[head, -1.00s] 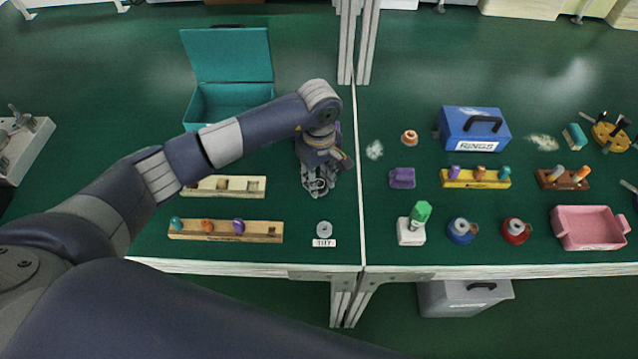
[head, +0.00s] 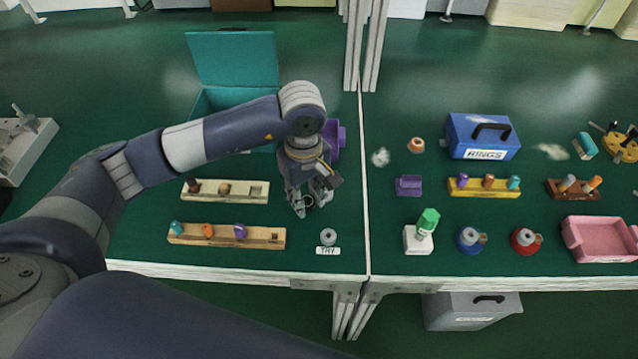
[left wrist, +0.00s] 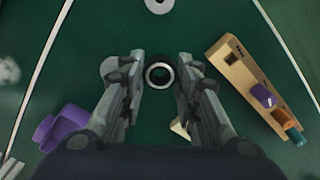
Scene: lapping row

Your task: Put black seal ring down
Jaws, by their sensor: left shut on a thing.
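My left gripper (head: 312,205) points down over the green table, between the wooden peg boards and the centre seam. It is shut on the black seal ring (left wrist: 149,75), a dark ring with a pale inner edge that shows between the two fingertips in the left wrist view (left wrist: 160,77). In the head view the fingers partly hide the ring. I cannot tell whether it touches the table. A grey washer-like ring (head: 328,236) lies just in front, by a white label reading TRY. My right gripper is not in view.
A long wooden board (head: 215,237) with teal, orange and purple pegs lies left, a paler board (head: 215,190) behind it. An open teal box (head: 230,60) and a purple object (head: 337,138) stand behind my arm. A purple block (head: 408,185) lies across the seam.

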